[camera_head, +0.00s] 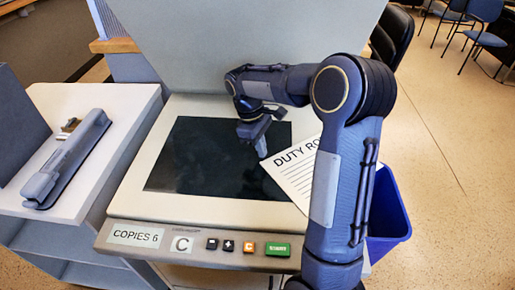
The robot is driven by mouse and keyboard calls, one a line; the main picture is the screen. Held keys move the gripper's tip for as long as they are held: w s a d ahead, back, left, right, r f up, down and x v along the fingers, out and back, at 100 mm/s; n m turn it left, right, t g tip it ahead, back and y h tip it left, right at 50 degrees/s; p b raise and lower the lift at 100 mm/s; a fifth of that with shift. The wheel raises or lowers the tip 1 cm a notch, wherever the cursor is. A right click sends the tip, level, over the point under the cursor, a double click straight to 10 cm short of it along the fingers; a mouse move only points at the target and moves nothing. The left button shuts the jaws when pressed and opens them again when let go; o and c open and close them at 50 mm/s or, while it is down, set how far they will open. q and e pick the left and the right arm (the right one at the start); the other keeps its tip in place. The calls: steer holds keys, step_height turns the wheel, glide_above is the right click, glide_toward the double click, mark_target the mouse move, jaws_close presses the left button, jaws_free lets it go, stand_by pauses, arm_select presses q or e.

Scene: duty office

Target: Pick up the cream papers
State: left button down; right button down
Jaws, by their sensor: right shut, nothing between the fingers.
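A pale sheet (288,180) headed "DUTY RO…" with ruled lines lies tilted at the right edge of the copier; my right arm hides its right part. It looks off-white, and I cannot tell whether there is more than one sheet. My right gripper (262,153) points down over the right side of the dark copier glass (200,160), beside the sheet's left corner. Its fingers are shut with nothing between them. I cannot tell whether the fingertips touch the sheet or the glass. My left gripper is out of view.
The copier lid (235,45) stands raised behind the glass. A front panel has a "COPIES 6" label (135,236) and a green button (278,249). A blue bin (392,210) stands at right. A grey stapler-like device (68,160) lies on the left cabinet (125,105).

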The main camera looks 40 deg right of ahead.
steer(key=v, duration=0.5)
steer(key=shift+w+r, duration=0.1)
steer(key=shift+r, duration=0.25)
steer(key=c, duration=1.8)
jaws_free()
steer(key=shift+w+a+r, duration=0.1)
steer(key=shift+r, duration=0.5)
